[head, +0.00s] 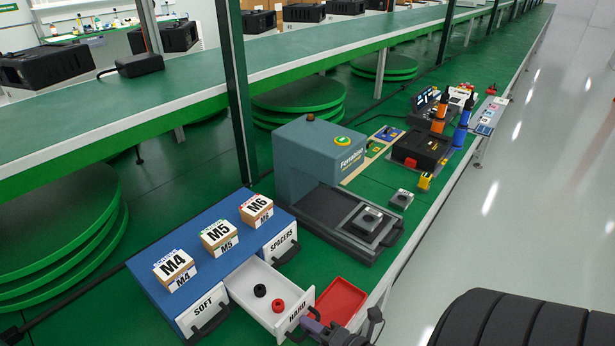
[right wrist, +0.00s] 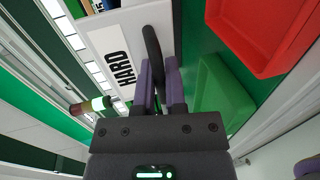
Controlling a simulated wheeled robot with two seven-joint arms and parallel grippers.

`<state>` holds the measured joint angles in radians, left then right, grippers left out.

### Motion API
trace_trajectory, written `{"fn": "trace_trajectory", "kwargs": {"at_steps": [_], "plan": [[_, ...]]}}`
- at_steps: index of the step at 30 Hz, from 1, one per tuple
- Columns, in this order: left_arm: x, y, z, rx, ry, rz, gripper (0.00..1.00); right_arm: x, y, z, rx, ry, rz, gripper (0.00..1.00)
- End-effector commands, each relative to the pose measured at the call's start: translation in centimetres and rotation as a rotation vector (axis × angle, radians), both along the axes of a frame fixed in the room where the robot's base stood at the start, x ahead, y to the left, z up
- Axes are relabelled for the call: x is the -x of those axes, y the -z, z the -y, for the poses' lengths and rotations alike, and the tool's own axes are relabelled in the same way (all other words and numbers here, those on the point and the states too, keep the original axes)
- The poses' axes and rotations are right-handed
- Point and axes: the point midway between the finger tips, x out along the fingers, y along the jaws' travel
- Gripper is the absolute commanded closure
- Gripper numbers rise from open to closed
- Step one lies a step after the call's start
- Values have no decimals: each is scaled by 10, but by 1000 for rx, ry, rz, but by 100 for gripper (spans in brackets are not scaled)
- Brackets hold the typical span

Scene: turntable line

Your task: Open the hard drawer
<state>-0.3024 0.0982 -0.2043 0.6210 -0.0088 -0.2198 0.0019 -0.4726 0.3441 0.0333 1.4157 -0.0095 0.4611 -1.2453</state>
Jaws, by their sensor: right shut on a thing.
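The hard drawer (head: 270,300) is the white drawer labelled HARD in the blue cabinet (head: 152,268). It stands pulled out, with a black and a red round part inside. Its front (right wrist: 108,58) fills the upper left of the right wrist view. My right gripper (head: 318,323) is shut on the dark handle (right wrist: 152,45) of the hard drawer; its purple fingers (right wrist: 157,82) lie on both sides of the handle. My left gripper is not in view.
The SOFT drawer (head: 196,313) and SPACERS drawer (head: 279,243) are closed on either side. A red tray (head: 342,300) lies right beside the open drawer. Boxes labelled M4, M5 and M6 (head: 257,209) stand on the cabinet. A grey press (head: 318,160) stands behind.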

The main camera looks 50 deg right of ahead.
Motion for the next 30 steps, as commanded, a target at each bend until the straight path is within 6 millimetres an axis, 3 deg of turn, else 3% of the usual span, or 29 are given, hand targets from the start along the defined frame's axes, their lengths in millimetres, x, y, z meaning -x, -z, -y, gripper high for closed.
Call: {"fn": "trace_trajectory", "kwargs": {"at_steps": [1, 2, 10, 21, 25, 30], "plan": [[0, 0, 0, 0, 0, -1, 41, 0, 1, 0, 0, -1, -4, 82], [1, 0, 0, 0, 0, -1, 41, 0, 1, 0, 0, 0, -3, 76], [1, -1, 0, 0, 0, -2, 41, 3, 0, 0, 0, 0, -3, 76], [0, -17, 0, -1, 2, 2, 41, 83, -19, 6, -1, 0, -4, 76], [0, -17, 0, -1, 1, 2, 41, 95, -21, 7, 0, 0, -3, 76], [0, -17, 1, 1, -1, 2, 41, 97, -21, 7, 0, 0, -3, 76]]}}
